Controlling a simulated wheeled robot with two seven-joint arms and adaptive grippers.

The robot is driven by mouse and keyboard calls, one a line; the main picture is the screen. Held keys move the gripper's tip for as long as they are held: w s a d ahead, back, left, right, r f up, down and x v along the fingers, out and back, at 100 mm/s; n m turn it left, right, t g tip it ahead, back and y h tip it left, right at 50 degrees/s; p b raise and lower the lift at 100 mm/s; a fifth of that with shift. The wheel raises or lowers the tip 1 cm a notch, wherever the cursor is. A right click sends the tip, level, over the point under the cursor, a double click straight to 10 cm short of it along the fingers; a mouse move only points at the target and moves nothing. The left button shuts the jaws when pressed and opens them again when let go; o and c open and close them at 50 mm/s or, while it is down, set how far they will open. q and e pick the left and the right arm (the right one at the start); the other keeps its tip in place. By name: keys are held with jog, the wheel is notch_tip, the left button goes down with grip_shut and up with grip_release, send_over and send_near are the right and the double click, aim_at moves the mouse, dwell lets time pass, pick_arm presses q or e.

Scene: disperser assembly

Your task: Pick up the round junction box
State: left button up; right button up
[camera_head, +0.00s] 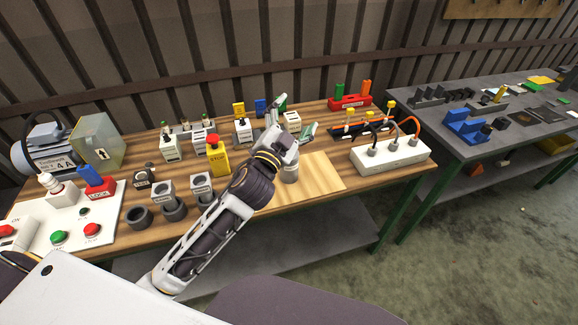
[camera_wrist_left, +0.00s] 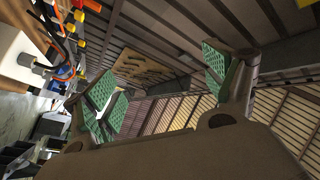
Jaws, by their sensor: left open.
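A grey round piece, which looks like the round junction box (camera_head: 289,173), stands on a pale wooden board (camera_head: 325,174) on the workbench. My left forearm and wrist partly hide it in the head view. My left gripper (camera_head: 291,119) is beyond and above it, with its fingers pointing away toward the back of the bench. Its green-padded fingers are spread wide and empty. In the left wrist view the open gripper (camera_wrist_left: 160,82) faces the wall and ceiling, and the round box does not show there. My right gripper is not in view.
A white socket block (camera_head: 390,156) with cables stands right of the board. A yellow stop block (camera_head: 217,158) and grey rings (camera_head: 139,216) lie to the left. A red holder (camera_head: 350,102) is at the back. A second table (camera_head: 480,150) stands right.

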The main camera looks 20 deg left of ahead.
pick_arm(q)
jog(key=s+d+r+m+g+h, duration=0.3)
jog(key=s+d+r+m+h, duration=0.1)
jog(key=d+r+m+h, duration=0.95)
jog(key=s+d+f+m+g+h, duration=0.1)
jog(key=s+d+f+m+g, duration=0.15)
jog(key=m+g, duration=0.45)
jog(key=s+d+f+m+g+h, duration=0.2)
jog(key=d+f+m+g, duration=0.15)
jog(key=m+g, duration=0.4)
jog(key=w+a+f+m+y, duration=0.45)
jog(key=a+f+y, duration=0.5)
jog(key=f, duration=0.25)
jog(key=w+a+n+t+y, duration=0.1)
jog(key=w+a+y, duration=0.3)
jog(key=a+y, duration=0.4)
jog(key=a, duration=0.7)
jog(key=shift+f, duration=0.25)
jog(key=shift+w+t, duration=0.1)
jog(key=shift+t, duration=0.15)
